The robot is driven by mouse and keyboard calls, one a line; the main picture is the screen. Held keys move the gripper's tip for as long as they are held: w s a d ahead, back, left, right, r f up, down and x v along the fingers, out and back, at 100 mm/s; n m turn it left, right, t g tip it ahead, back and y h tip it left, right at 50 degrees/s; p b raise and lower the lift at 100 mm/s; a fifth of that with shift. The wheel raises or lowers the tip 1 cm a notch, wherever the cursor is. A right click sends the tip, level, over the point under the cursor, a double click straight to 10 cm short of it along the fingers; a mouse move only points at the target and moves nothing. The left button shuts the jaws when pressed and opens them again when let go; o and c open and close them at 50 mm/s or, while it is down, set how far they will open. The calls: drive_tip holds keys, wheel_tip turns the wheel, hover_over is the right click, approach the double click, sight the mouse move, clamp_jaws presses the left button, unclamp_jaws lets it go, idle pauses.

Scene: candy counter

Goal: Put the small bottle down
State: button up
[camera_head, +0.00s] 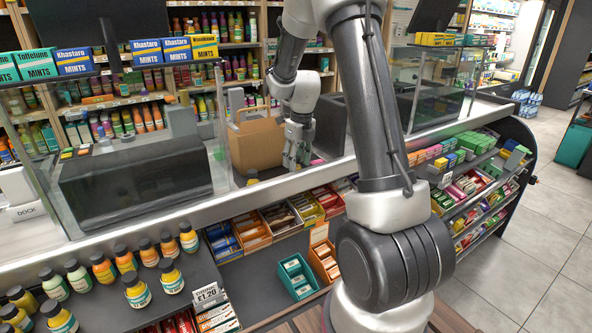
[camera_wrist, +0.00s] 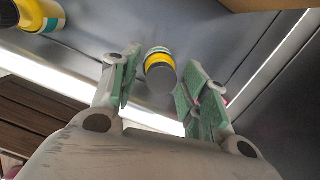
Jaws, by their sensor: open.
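In the wrist view, a small bottle (camera_wrist: 160,66) with a dark cap and yellow and pale bands is between the fingertips of my gripper (camera_wrist: 161,80). The green-padded fingers are open, with a gap on the left side of the bottle; I cannot tell whether the right pad touches it. The bottle's lower part is hidden by the steep view. In the head view, my gripper (camera_head: 296,160) points down over the counter, just right of a brown paper bag (camera_head: 256,142). The bottle at the fingers is not clear there.
Another yellow bottle (camera_wrist: 40,14) with a dark cap is at the wrist view's upper left. The counter's front rail (camera_head: 215,203) runs near my gripper. A dark box-like unit (camera_head: 135,182) is left of the bag. Several bottles stand on the lower left shelf (camera_head: 105,300).

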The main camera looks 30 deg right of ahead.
drive_tip(key=r, duration=0.5)
drive_tip(key=s+r, duration=0.1)
drive_tip(key=r, duration=0.1)
drive_tip(key=shift+d+r, duration=0.1)
drive_tip(key=shift+r, duration=0.1)
drive_tip(key=s+a+r+n+t, duration=0.1)
drive_tip(key=s+a+r+n, duration=0.2)
drive_tip(key=s+r+n, duration=0.45)
drive_tip(key=s+a+r+n+t, duration=0.15)
drive_tip(key=s+r+n, duration=0.25)
drive_tip(key=s+n, duration=0.5)
drive_tip(key=s+a+n, duration=0.3)
drive_tip(key=s+n, duration=1)
drive_tip(key=n, duration=0.4)
drive_tip(key=shift+f, duration=0.4)
